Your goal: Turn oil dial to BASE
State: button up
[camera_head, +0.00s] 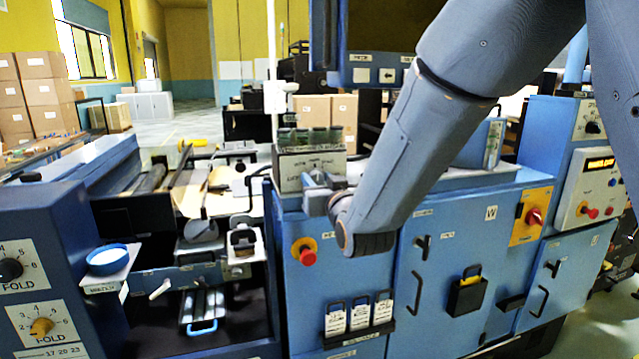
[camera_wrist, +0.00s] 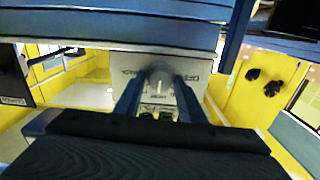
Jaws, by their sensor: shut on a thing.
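In the wrist view a round grey dial knob (camera_wrist: 158,78) with a pale pointer line sits on a light plate (camera_wrist: 130,64). Small dark lettering surrounds it, too small to read surely, so I cannot tell which mark the pointer faces. My gripper (camera_wrist: 159,88) has one finger on each side of the knob and is shut on it. In the head view my gripper (camera_head: 318,190) is at the front of a light panel box (camera_head: 310,165) on top of the blue machine. The knob is hidden there behind my gripper.
Green-topped jars (camera_head: 310,138) stand on the panel box. A red stop button (camera_head: 306,256) and card holders (camera_head: 358,315) are on the blue cabinet front below. A second red knob (camera_head: 534,217) is at the right. Fold dials (camera_head: 41,327) are at the far left.

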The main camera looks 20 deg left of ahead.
jog(key=m+b, duration=0.4)
jog(key=b, duration=0.1)
jog(key=shift+w+d+f+m, duration=0.1)
jog(key=shift+f+m, duration=0.1)
jog(key=shift+m, duration=0.1)
jog(key=m+b, duration=0.4)
jog(key=b, duration=0.1)
jog(key=m+b, duration=0.5)
jog(key=b, duration=0.1)
jog(key=shift+d+f+m, duration=0.1)
jog(key=shift+m, duration=0.2)
jog(key=m+b, duration=0.3)
jog(key=b, duration=0.1)
jog(key=o, duration=0.8)
jog(key=shift+o, duration=0.2)
